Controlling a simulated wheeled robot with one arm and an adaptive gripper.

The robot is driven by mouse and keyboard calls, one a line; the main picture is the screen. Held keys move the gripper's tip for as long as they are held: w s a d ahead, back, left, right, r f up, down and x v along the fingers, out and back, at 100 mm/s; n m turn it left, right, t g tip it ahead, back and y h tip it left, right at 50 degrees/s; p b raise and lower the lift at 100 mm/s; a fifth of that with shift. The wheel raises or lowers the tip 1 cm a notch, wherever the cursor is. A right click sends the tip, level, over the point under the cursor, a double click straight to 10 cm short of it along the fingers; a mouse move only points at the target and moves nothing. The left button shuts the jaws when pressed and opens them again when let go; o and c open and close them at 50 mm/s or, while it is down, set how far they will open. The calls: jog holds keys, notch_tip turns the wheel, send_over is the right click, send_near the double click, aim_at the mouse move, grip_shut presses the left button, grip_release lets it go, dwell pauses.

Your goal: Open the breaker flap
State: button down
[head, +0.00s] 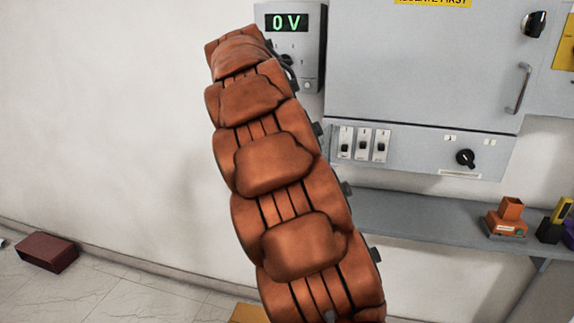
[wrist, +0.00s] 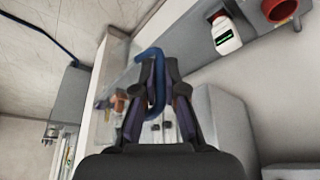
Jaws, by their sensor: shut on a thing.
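In the wrist view my gripper (wrist: 160,68) is shut on a blue hooked bar (wrist: 152,88), which runs between the fingers and curves over near their tips. I cannot tell if the bar is joined to the flap or is a loose piece. A pale, partly see-through panel (wrist: 114,52) lies beyond it on the left and may be the flap. Breaker switches (wrist: 156,128) show between the fingers. In the head view several breaker switches (head: 362,145) sit on the grey panel right of my orange arm. The arm hides my gripper there.
A display box reading 0 V (head: 292,30) is on the wall behind my arm. A grey cabinet (head: 425,75) with a handle (head: 519,88) stands above a rotary knob (head: 465,157). A shelf (head: 415,220) below carries an orange device (head: 507,218). A brown-red block (head: 47,252) lies on the floor.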

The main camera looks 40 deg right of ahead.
jog(key=shift+w+d+r, duration=0.1)
jog(key=shift+r, duration=0.3)
jog(key=c, duration=1.2)
grip_release()
jog(key=shift+c, duration=0.2)
jog(key=shift+f, duration=0.15)
jog(key=shift+a+r, duration=0.3)
jog(key=shift+r, duration=0.25)
jog(key=w+a+r, duration=0.1)
jog(key=w+a, duration=0.1)
jog(key=a, duration=1)
jog(key=shift+w+a+r, duration=0.25)
jog(key=shift+w+r, duration=0.1)
